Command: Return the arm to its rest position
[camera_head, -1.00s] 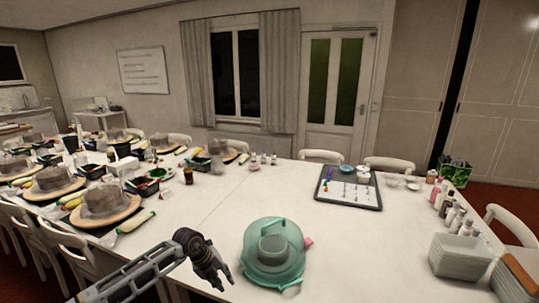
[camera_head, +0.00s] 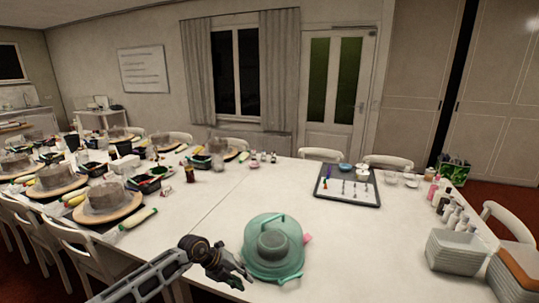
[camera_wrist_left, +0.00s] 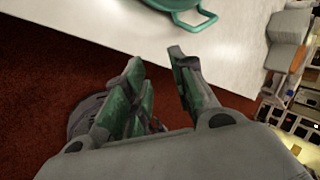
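My left gripper (camera_head: 240,280) is at the near edge of the table, just left of a teal lidded cake carrier (camera_head: 273,248). In the left wrist view the fingers of the left gripper (camera_wrist_left: 160,75) are spread apart with nothing between them. Below them lie the table edge and the dark red floor. The teal handle (camera_wrist_left: 190,15) of the carrier shows at the top of that view, apart from the fingers. My right gripper is in neither view.
The white table (camera_head: 215,215) has free room in its middle. A dark tray (camera_head: 347,187) with small tools stands at the right rear. Stacked grey containers (camera_head: 457,251) and bottles line the right edge. Turntables with cakes (camera_head: 105,203) fill the left side.

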